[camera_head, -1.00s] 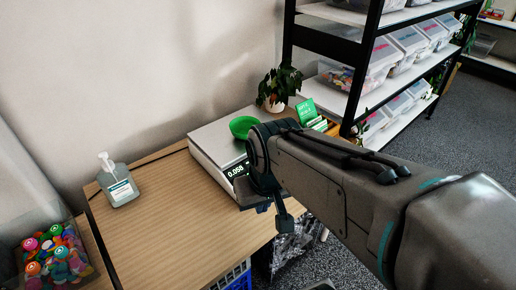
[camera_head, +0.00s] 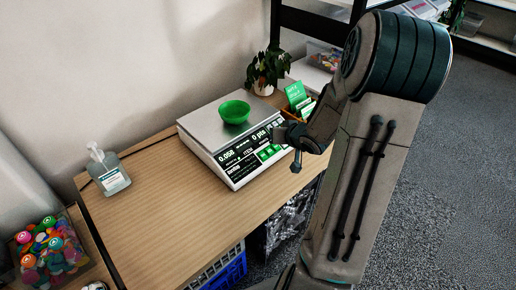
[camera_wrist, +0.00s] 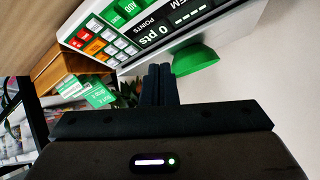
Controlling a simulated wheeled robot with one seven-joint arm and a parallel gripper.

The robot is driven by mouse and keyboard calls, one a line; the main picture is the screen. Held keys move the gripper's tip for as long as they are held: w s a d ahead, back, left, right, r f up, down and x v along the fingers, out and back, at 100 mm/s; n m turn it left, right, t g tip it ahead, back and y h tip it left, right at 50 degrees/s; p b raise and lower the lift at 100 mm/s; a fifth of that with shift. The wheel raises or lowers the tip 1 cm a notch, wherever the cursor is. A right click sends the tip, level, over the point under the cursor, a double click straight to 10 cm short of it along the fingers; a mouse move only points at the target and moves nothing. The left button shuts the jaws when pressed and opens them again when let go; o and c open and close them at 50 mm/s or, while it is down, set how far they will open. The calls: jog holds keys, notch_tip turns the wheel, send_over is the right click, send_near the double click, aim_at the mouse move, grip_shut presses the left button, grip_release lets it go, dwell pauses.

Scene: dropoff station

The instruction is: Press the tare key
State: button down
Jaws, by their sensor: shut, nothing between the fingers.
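The scale (camera_head: 205,125) stands on the wooden table with a green bowl (camera_head: 234,111) on its plate. Its front panel shows 0.058 and 0 pts in the head view. The keypad (camera_wrist: 105,42) shows in the wrist view with white, orange, red and green keys. I cannot read which key is tare. My gripper (camera_head: 296,166) is at the right end of the scale's front, its fingers pointing down. In the wrist view my gripper (camera_wrist: 158,68) is shut and empty, its tips apart from the keys in the picture.
A sanitizer bottle (camera_head: 110,172) stands left of the scale. A potted plant (camera_head: 267,70) and a box with green cards (camera_head: 298,98) stand behind and to the right. A bin of colourful figures (camera_head: 48,250) is at the lower left. The table front is clear.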

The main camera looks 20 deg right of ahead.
aim_at(263, 156)
jog(key=shift+s+a+f+m+t+y, duration=0.15)
jog(key=shift+f+t+y, duration=0.2)
jog(key=shift+y, duration=0.35)
jog(key=shift+s+d+f+m+t+y, duration=0.1)
jog(key=shift+s+f+m+t+y, duration=0.1)
jog(key=shift+t+y, duration=0.4)
jog(key=shift+s+a+f+m+t+y, duration=0.15)
jog(key=shift+f+t+y, duration=0.1)
jog(key=shift+y, duration=0.55)
jog(key=shift+d, duration=0.1)
jog(key=w+f+b, duration=0.1)
jog(key=f+b, duration=0.1)
jog(key=w+f+b, duration=0.1)
jog(key=f+b, duration=0.2)
jog(key=w+a+f+b, duration=0.1)
jog(key=f+b, duration=0.1)
jog(key=shift+f+b, duration=0.15)
jog(key=shift+b, duration=0.25)
jog(key=shift+w+a+f, duration=0.1)
jog(key=shift+w+f, duration=0.1)
jog(key=shift+f, duration=0.15)
jog(key=shift+f, duration=0.1)
jog(key=shift+w+f, duration=0.15)
jog(key=shift+f, duration=0.1)
